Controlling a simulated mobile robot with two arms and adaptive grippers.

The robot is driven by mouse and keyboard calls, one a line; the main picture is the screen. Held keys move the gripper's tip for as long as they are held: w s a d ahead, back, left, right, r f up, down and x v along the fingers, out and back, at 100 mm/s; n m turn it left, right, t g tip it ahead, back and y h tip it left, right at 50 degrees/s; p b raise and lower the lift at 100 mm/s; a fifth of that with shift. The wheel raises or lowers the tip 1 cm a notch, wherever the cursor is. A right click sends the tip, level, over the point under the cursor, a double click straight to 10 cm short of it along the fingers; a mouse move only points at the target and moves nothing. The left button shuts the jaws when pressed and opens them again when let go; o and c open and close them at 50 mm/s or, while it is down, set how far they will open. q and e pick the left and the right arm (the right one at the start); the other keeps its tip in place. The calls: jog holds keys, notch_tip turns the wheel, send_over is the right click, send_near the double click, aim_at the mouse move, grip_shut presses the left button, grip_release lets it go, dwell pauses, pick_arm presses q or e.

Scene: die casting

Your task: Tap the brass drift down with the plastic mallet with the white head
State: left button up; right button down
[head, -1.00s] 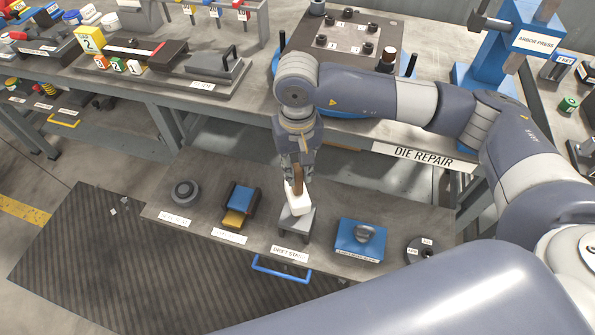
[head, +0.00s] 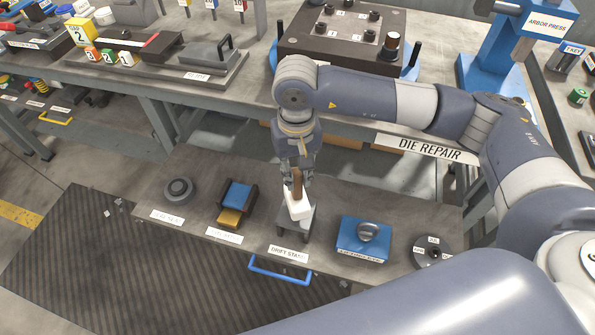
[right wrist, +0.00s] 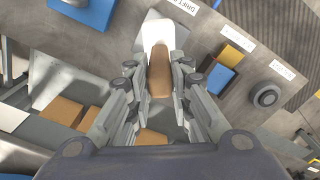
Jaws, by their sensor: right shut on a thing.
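The plastic mallet's white head (head: 298,205) hangs low over the drift stand (head: 293,236) in the head view. My right gripper (head: 297,180) is shut on its brown handle, with the head below the fingers. In the right wrist view the gripper (right wrist: 158,95) has its fingers on both sides of the brown handle (right wrist: 160,72), and the white head (right wrist: 158,36) lies beyond. The brass drift cannot be made out; the mallet head covers the top of the stand. I cannot tell whether the head touches anything. My left gripper is not in view.
On the lower shelf, a grey round part (head: 178,190) and a blue and yellow block (head: 236,203) stand left of the stand. A blue block with a grey knob (head: 363,240) and a dark disc (head: 432,251) stand right. A blue handle (head: 280,273) juts from the shelf's front.

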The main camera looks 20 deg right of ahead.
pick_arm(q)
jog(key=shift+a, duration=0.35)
pick_arm(e)
jog(key=shift+r, duration=0.45)
jog(key=shift+r+p, duration=0.85)
jog(key=shift+r, duration=0.95)
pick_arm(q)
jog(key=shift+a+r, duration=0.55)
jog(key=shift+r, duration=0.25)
pick_arm(e)
jog(key=shift+r, duration=0.1)
jog(key=shift+r+p, duration=0.8)
jog(key=shift+r, duration=1.65)
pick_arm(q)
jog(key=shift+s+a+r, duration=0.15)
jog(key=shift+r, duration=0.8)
